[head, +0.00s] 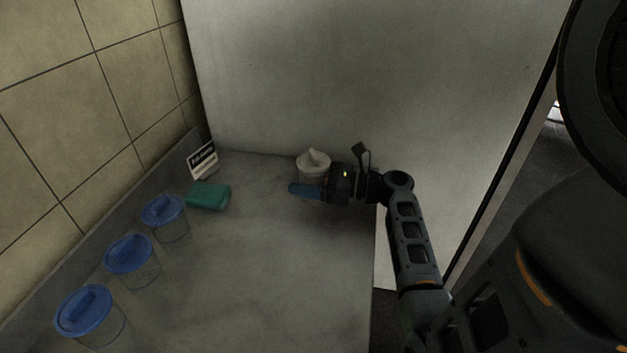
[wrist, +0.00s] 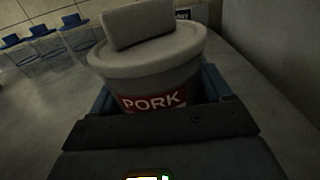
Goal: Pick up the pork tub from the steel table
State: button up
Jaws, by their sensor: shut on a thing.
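The pork tub (wrist: 148,62) is a pale tub with a lid, a block-shaped handle on top and a red label reading PORK. In the head view the tub (head: 313,165) is at the far end of the steel table (head: 250,250), close to the back panel. My gripper (wrist: 158,95) is shut on the tub, with its blue fingers at either side of it. In the head view my gripper (head: 308,190) reaches in from the right, and one blue finger shows in front of the tub. The tub looks upright; whether its base touches the table is hidden.
Several clear containers with blue lids (head: 130,255) stand along the left edge. A green block (head: 208,196) and a small black-and-white sign (head: 203,160) sit at the back left. A pale panel (head: 350,80) rises behind the table. The middle of the table is clear.

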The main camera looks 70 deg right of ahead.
jog(key=c, duration=0.4)
jog(key=shift+c, duration=0.2)
jog(key=shift+r, duration=0.2)
